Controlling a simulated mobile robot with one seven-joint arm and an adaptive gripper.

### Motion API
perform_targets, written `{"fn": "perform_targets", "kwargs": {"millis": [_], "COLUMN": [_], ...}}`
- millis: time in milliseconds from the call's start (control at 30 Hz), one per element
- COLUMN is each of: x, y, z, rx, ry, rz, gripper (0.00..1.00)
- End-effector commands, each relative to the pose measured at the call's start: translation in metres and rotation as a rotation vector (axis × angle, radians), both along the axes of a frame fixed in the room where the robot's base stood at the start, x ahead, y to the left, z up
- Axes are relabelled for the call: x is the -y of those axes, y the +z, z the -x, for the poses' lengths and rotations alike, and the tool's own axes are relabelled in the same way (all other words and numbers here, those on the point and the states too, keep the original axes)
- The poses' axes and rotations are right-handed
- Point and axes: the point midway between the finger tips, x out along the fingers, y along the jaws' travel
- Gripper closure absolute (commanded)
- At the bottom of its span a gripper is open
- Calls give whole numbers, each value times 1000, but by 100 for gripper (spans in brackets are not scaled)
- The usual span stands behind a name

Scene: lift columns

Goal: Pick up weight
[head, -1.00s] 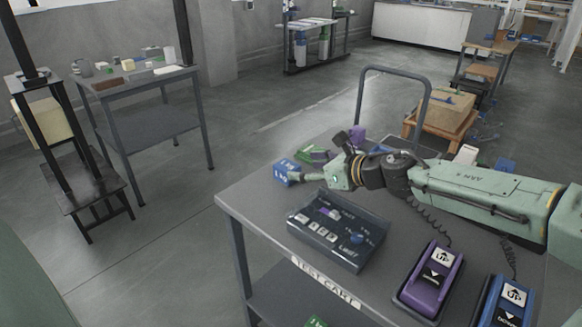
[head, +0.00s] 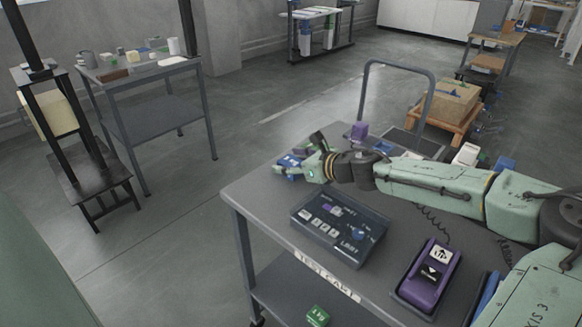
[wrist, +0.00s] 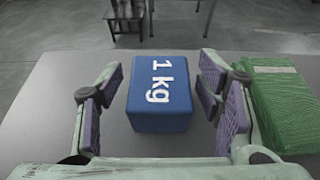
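A blue weight (wrist: 160,92) marked "1 kg" sits on the grey cart top in the wrist view. My gripper (wrist: 161,98) is open, with a purple-padded finger on each side of the weight. Gaps show between the pads and the weight's sides. In the head view my gripper (head: 294,166) is near the cart's far left edge, and the blue weight (head: 287,159) is partly hidden by the fingers.
A green textured block (wrist: 280,95) lies close to the right finger. A control box (head: 340,224) and a purple pedal (head: 430,274) are on the cart (head: 270,215). A green weight (head: 317,316) is on the lower shelf. A purple block (head: 359,130) stands behind my wrist.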

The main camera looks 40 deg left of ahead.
Motion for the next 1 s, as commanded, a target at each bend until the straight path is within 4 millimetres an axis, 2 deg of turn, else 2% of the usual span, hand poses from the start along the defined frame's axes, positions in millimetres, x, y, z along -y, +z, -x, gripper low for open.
{"fn": "perform_targets", "kwargs": {"millis": [67,833,1000], "x": [0,0,0], "y": [0,0,0], "z": [0,0,0], "rx": [0,0,0], "ry": [0,1,1], "rz": [0,0,0], "gripper": [47,98,100]}}
